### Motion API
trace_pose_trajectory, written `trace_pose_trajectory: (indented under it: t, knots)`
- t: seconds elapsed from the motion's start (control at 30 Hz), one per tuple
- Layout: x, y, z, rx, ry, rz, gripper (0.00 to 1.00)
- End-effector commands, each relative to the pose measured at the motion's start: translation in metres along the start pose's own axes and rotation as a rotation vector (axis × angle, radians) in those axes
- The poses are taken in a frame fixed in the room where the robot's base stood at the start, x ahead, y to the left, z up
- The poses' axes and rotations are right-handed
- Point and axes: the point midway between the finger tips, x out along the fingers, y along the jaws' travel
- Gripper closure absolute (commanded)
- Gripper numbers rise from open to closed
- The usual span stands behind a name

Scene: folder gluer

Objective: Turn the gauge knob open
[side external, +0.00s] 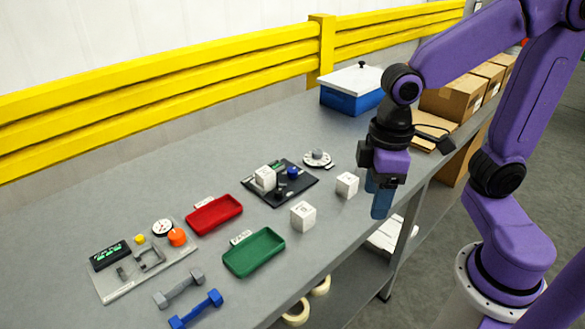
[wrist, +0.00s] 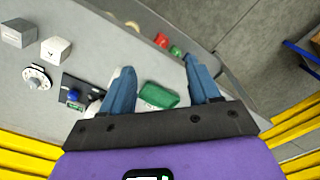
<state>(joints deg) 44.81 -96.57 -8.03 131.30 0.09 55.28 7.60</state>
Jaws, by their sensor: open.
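A light grey plate (side external: 122,283) lies at the near left of the bench in the side view. On it are a round white dial gauge (side external: 162,227), an orange knob (side external: 177,237) beside it, a small yellow button (side external: 140,239) and a black box with a green display (side external: 110,255). The knob's turned position cannot be read. My gripper (side external: 381,204) is open and empty, fingers pointing down, near the bench's front edge, far to the right of the plate. In the wrist view my gripper (wrist: 163,82) shows two blue fingers spread apart; I cannot pick out the orange knob there.
Between gripper and plate lie white cubes (side external: 347,184), a dark board (side external: 258,191) with a blue knob (side external: 292,172), a red tray (side external: 216,224) and a green tray (side external: 232,262). Dumbbell-shaped pieces (side external: 196,309) lie in front. A yellow rail (side external: 170,65) runs behind.

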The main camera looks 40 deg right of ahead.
Motion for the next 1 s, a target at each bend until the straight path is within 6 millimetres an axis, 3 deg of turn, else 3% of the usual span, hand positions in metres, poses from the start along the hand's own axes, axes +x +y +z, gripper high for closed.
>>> trace_pose_trajectory:
  t: [0.03, 0.2, 0.5, 0.73, 1.0]
  knots:
    - [-0.002, 0.009, -0.018, 0.072, -0.002, 0.002, 0.39]
    - [-0.007, 0.044, -0.067, 0.308, -0.006, 0.006, 0.39]
    - [-0.007, 0.127, -0.135, 0.724, -0.011, 0.012, 0.39]
    - [0.000, 0.204, -0.165, 1.041, -0.013, 0.017, 0.39]
    - [0.013, 0.293, -0.170, 1.388, -0.016, 0.021, 0.39]
